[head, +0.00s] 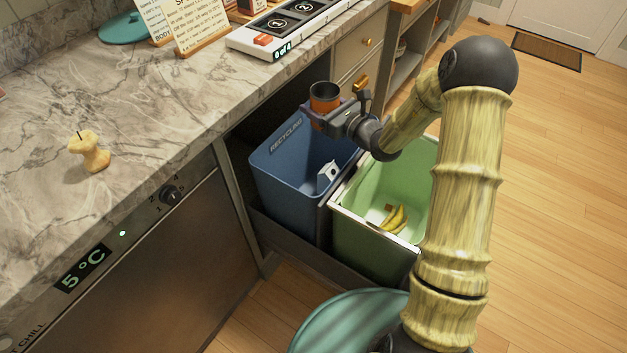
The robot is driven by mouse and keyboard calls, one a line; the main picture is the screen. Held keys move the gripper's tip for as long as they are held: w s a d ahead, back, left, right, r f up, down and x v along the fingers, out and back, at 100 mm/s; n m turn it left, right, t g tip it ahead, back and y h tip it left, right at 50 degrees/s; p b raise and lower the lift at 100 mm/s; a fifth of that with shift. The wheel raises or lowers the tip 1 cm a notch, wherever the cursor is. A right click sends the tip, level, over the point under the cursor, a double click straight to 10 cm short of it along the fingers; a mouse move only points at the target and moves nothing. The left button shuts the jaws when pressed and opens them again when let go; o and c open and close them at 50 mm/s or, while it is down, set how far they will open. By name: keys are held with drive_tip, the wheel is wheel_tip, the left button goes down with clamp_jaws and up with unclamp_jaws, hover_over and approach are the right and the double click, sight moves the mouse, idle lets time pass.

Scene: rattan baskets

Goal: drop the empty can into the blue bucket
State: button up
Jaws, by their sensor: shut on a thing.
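The empty can (325,92) is orange with a dark open top. My gripper (326,108) is shut on it and holds it roughly upright, above the back part of the blue bucket (285,182). The bucket is labelled "RECYCLING" and stands in a pulled-out drawer below the counter. A white carton (328,175) lies inside it. The can is apart from the carton. My gripper's fingers are partly hidden by the can and the wrist.
A green bin (375,235) with banana peel (395,218) stands right of the blue bucket. An apple core (89,151) sits on the marble counter (140,110). A white numbered panel (290,25) and cards (200,25) stand farther back. Open wooden floor lies to the right.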

drive_tip(key=shift+f+b, duration=1.35)
drive_tip(key=shift+f, duration=1.05)
drive_tip(key=o, duration=1)
drive_tip(key=shift+o, duration=0.2)
drive_tip(key=shift+s+d, duration=0.1)
drive_tip(key=p+v, duration=0.1)
drive_tip(key=v, duration=1)
drive_tip(key=shift+s+d, duration=0.25)
drive_tip(key=shift+r, duration=0.15)
